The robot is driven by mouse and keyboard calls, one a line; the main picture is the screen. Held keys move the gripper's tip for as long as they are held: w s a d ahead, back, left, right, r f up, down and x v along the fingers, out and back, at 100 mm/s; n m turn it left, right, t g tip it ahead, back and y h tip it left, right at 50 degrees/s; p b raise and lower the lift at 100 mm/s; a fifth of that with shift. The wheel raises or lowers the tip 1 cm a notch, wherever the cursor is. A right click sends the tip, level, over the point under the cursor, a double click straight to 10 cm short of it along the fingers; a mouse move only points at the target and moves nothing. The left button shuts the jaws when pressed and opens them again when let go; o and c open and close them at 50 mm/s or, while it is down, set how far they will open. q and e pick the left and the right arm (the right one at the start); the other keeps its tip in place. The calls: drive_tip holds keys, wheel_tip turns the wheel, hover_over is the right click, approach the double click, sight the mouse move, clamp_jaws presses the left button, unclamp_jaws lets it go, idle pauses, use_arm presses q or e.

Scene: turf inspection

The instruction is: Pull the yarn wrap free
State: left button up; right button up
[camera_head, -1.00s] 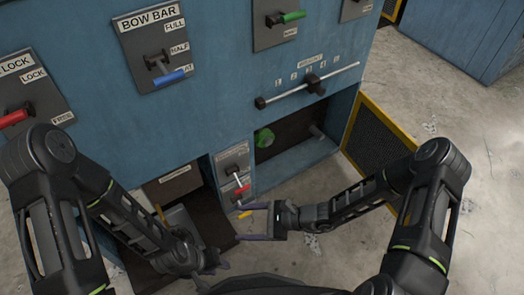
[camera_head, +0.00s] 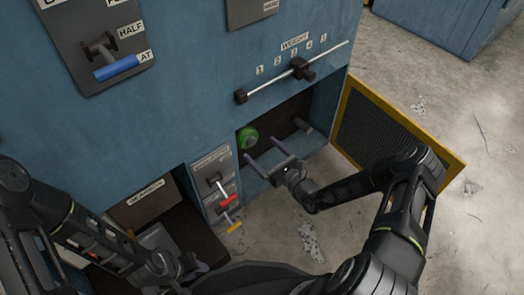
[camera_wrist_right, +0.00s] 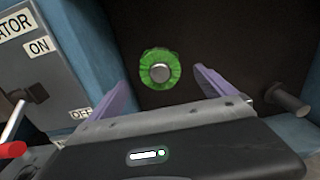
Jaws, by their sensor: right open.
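The green yarn wrap (camera_head: 248,138) is a ring around the end of a grey roller or shaft inside the dark recess of the blue machine. In the right wrist view the yarn wrap (camera_wrist_right: 160,69) faces the camera, with the round grey shaft end (camera_wrist_right: 160,73) at its centre. My right gripper (camera_head: 265,160) is open and empty at the recess mouth. Its two purple fingers point into the recess, apart from the yarn, which appears between and beyond them in the wrist view. My left gripper (camera_head: 196,268) is low at the left, partly hidden by my own body.
A grey peg (camera_head: 302,124) sticks out at the recess's right. A panel with red and yellow levers (camera_head: 218,190) stands just left of the recess. The weight slider rod (camera_head: 290,72) runs above. A yellow-framed mesh door (camera_head: 390,125) stands open at right.

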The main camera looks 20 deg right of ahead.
sight(253, 142)
drive_tip(key=shift+w, duration=0.1)
drive_tip(key=b+x, duration=0.3)
drive_tip(key=x, duration=0.3)
drive_tip(key=shift+f, duration=0.15)
drive_tip(key=shift+x, duration=0.8)
drive_tip(key=shift+c, duration=0.3)
drive_tip(key=c, duration=1.4)
